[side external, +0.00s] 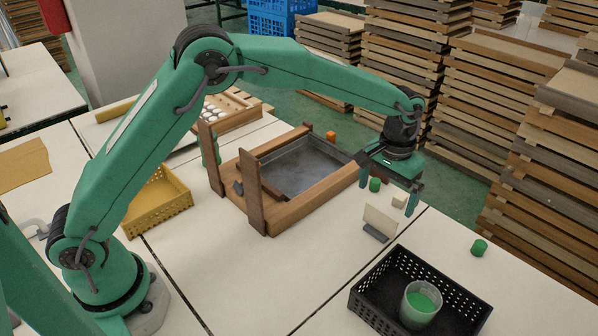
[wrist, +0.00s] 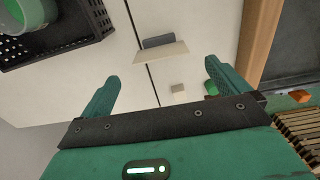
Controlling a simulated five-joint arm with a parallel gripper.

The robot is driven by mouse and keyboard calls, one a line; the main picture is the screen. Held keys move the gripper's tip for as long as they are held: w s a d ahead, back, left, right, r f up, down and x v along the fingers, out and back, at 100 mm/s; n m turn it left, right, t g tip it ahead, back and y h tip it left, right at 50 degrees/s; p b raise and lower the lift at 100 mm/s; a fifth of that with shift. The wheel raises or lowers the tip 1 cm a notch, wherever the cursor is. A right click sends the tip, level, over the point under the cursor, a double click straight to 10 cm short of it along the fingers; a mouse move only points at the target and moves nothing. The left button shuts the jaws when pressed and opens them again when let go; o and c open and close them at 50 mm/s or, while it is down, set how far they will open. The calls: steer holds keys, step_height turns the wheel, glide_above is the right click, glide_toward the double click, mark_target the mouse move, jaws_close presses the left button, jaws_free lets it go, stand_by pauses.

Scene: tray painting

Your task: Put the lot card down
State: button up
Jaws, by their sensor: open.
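The lot card (side external: 381,221) is a cream card standing upright, slightly leaning, in a small dark grey holder (side external: 375,232) on the white table. In the wrist view the card (wrist: 161,54) and its holder (wrist: 158,41) lie beyond my fingertips, between their lines. My gripper (side external: 389,193) is green, open and empty. It hangs above the table, behind the card in the side view and apart from it. It also shows in the wrist view (wrist: 161,73), with a clear gap between its fingers.
A black crate (side external: 365,300) holds a cup of green paint (side external: 421,304). A wooden frame (side external: 310,205) holds a grey metal tray (side external: 303,160). Table left of the card is clear.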

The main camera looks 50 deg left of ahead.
mark_target(380, 212)
steer(key=shift+r, duration=1.65)
steer(key=s+a+r+t, duration=0.3)
steer(key=s+a+r, duration=0.9)
steer(key=a+r, duration=0.1)
steer(key=s+a+f+t, duration=0.1)
steer(key=s+a, duration=0.3)
steer(key=s, duration=0.4)
steer(key=s+a+f+t, duration=0.1)
steer(key=s+a, duration=0.3)
steer(key=s, duration=0.5)
steer(key=shift+s+t, duration=0.3)
